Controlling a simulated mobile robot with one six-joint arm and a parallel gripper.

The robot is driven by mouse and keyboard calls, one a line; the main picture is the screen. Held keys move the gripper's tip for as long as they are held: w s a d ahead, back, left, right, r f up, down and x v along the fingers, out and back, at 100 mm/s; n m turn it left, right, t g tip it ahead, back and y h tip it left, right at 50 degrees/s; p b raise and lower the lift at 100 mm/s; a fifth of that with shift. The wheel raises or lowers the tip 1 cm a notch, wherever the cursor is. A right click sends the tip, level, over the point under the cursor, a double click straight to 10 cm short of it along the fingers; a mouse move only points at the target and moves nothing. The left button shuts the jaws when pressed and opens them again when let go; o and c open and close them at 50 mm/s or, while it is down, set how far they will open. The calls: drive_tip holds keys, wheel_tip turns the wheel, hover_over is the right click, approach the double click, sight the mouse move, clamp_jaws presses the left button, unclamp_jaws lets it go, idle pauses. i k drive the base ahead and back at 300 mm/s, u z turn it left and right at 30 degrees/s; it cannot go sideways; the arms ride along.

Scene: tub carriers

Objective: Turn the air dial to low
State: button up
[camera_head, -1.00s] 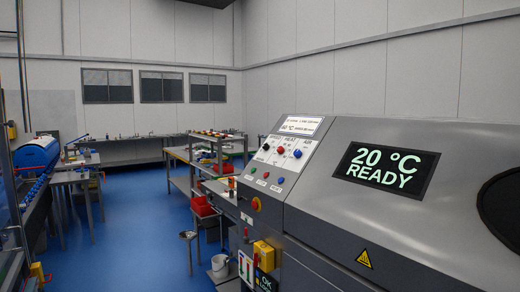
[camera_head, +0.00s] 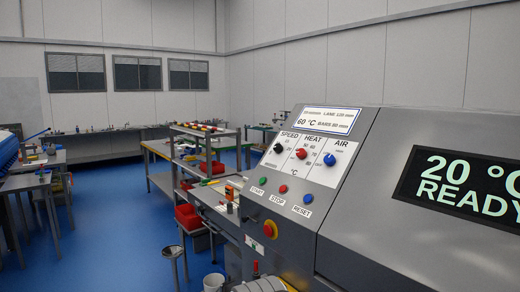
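The air dial is a blue knob (camera_head: 330,160) under the word AIR, at the right of the white control panel (camera_head: 290,172) on the grey machine. Its markings are too small to read, so I cannot tell its setting. Left of it are a red HEAT knob (camera_head: 301,153) and a black SPEED knob (camera_head: 278,148). My gripper is not in view.
Below the panel are green START (camera_head: 264,180), red STOP (camera_head: 283,189) and blue RESET (camera_head: 308,198) buttons. A red knob on yellow (camera_head: 270,229) sits lower. A display (camera_head: 470,185) reads 20 °C READY. Blue floor (camera_head: 120,245) is open at left.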

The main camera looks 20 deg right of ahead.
sight(329, 160)
drive_tip(key=z, duration=0.35)
drive_tip(key=i, duration=1)
drive_tip(key=z, duration=0.55)
drive_tip(key=k, duration=0.75)
drive_tip(key=z, duration=0.2)
drive_tip(key=i, duration=0.75)
drive_tip(key=u, duration=0.05)
